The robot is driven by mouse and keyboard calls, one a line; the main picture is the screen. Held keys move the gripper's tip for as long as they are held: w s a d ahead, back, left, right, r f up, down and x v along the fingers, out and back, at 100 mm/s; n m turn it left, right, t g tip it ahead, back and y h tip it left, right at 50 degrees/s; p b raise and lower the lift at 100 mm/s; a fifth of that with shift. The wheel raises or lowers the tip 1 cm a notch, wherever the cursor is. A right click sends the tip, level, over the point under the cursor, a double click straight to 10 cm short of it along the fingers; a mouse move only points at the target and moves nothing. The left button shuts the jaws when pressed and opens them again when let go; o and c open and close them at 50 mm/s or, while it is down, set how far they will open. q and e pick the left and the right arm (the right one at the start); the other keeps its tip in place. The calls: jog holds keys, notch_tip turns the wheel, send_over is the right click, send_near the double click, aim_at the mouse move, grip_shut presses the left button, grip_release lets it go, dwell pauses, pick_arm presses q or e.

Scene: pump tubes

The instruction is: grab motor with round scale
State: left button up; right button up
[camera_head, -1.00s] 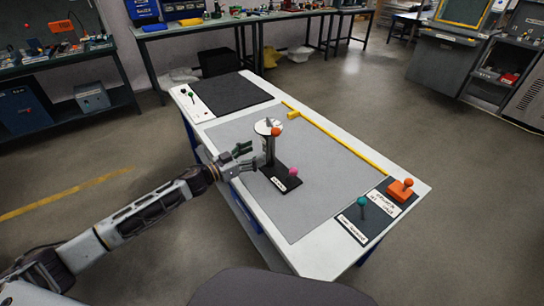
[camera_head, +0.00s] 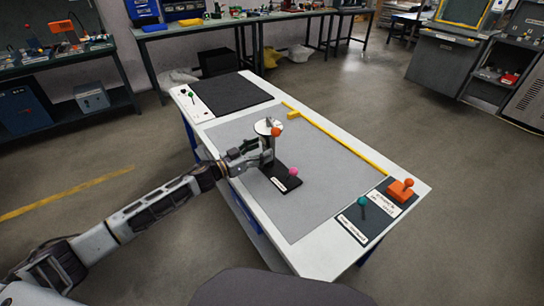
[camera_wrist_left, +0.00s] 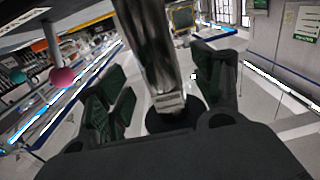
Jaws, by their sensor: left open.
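The motor with the round scale (camera_head: 266,127) stands upright on the mat in the middle of the table. It has a pale disc with an orange ball on top, an upright post, and a black base (camera_head: 283,179) with a pink ball (camera_head: 293,171). My left gripper (camera_head: 262,152) is at the post, reaching in from the left. In the left wrist view, the metal post (camera_wrist_left: 160,50) stands between the open green-black fingers, with a gap visible beside it. The pink ball (camera_wrist_left: 62,77) shows at the left there. My right gripper is not in view.
A teal-knobbed lever (camera_head: 362,202) and an orange block with a ball (camera_head: 401,190) are at the table's near right corner. A green-knobbed lever (camera_head: 191,95) and dark mat (camera_head: 240,92) are at the far left. A yellow bar (camera_head: 335,138) runs along the right side.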

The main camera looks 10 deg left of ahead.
aim_at(269, 144)
pick_arm(q)
jog(key=shift+r+x, duration=0.2)
jog(key=shift+x, duration=1.8)
jog(key=shift+c, duration=0.2)
grip_shut()
jog(key=shift+r, duration=0.1)
